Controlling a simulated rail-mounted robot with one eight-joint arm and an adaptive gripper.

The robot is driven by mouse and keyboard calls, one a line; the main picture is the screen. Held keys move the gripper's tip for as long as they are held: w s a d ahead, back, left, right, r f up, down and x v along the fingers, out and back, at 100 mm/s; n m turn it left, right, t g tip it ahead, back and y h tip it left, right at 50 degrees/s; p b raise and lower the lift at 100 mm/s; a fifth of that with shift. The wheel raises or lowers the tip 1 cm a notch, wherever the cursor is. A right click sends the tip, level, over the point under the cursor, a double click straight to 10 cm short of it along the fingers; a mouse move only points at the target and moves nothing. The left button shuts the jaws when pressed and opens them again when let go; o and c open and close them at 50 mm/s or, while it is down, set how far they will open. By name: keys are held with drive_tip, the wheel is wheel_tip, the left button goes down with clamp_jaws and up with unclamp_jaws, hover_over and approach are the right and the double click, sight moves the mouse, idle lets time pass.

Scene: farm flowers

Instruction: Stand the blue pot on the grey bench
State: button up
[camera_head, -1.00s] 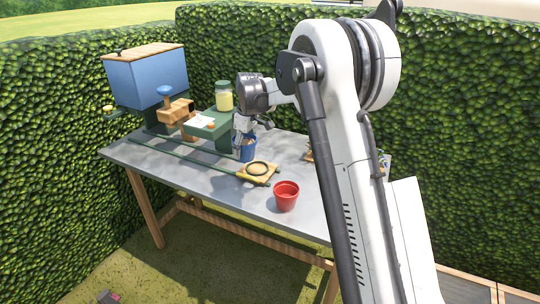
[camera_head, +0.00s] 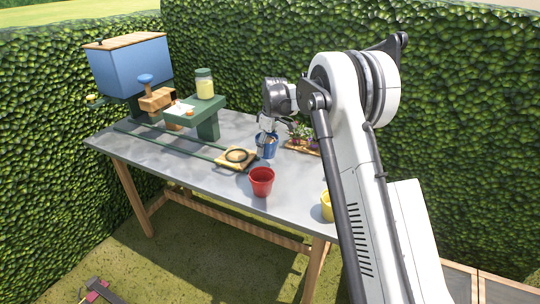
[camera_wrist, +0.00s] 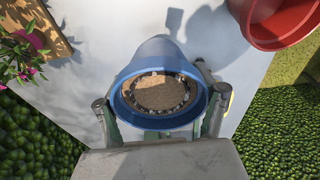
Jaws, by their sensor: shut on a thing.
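The blue pot (camera_head: 266,148) is between the fingers of my gripper (camera_head: 267,139), over the grey bench (camera_head: 180,166), right of the wooden board with a dark ring. My gripper is shut on it. In the wrist view the blue pot (camera_wrist: 137,65) shows its open mouth with brown soil and a ring of pale bits inside. The fingers of my gripper (camera_wrist: 160,112) lie on both sides of it. It looks roughly upright. Its base is near the bench top; I cannot tell if it touches.
A red pot (camera_head: 262,184) stands in front, near the bench edge. The board (camera_head: 229,163) ends a green rail at left. A green shelf (camera_head: 197,106) holds a jar, with a blue hopper (camera_head: 130,68) behind. Flowering plants (camera_head: 299,130) are at right; a yellow pot (camera_head: 327,207) is partly hidden.

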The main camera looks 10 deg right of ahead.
drive_tip(key=shift+w+d+f, duration=0.2)
drive_tip(key=shift+d+f, duration=0.15)
drive_tip(key=shift+d, duration=0.25)
drive_tip(key=shift+w+d+f, duration=0.2)
drive_tip(key=shift+d+f, duration=0.15)
drive_tip(key=shift+d, duration=0.2)
drive_tip(key=shift+f, duration=2)
drive_tip(key=shift+f, duration=0.2)
drive_tip(key=o, duration=1.5)
drive_tip(key=shift+c, duration=0.2)
drive_tip(key=shift+r, duration=0.1)
